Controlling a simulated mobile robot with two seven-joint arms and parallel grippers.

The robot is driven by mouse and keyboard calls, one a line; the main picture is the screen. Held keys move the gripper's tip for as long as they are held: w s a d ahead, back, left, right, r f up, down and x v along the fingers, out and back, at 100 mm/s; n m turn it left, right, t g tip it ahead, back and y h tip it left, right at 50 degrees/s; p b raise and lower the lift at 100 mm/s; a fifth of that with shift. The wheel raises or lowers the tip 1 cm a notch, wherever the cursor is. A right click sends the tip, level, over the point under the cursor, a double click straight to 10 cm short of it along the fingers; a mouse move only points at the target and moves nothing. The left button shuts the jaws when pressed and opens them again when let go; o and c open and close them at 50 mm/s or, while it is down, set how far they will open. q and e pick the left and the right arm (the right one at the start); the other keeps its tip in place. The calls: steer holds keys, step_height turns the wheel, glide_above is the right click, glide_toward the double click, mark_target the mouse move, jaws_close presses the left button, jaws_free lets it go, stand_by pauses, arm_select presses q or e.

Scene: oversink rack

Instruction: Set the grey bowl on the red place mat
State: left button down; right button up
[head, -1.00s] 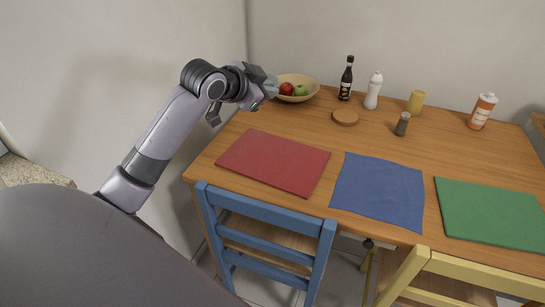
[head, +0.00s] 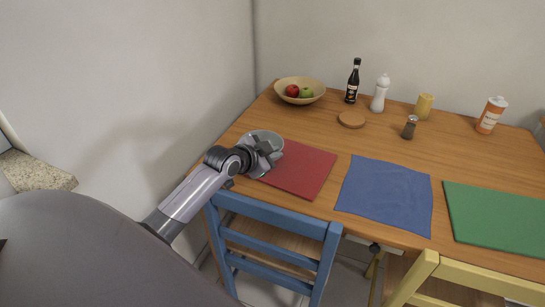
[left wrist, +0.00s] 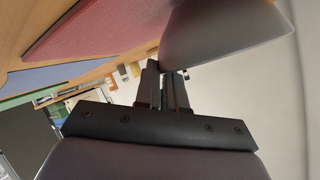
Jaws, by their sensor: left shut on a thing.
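The grey bowl (head: 258,134) is at the left end of the red place mat (head: 308,168) in the head view, overlapping the mat's far left corner. My left gripper (head: 268,155) is shut on the near side of the bowl's rim. In the left wrist view, the bowl (left wrist: 222,32) fills the upper right beyond the fingers (left wrist: 164,78), and the red mat (left wrist: 105,22) lies to its left. I cannot tell whether the bowl touches the mat or hangs just above it. My right gripper is not in view.
A blue chair (head: 275,215) stands at the near edge below the red mat. A blue mat (head: 385,195) and a green mat (head: 495,215) lie to the right. A fruit bowl (head: 316,85), a dark bottle (head: 353,82) and a round coaster (head: 351,119) stand farther back.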

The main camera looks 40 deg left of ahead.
arm_select(q)
steer(key=shift+f, duration=0.3)
steer(key=shift+f, duration=0.1)
steer(key=c, duration=1.2)
jaws_free()
steer(key=shift+f, duration=0.1)
steer(key=shift+r, duration=0.2)
steer(key=p+v, duration=0.1)
steer(key=v, duration=1.1)
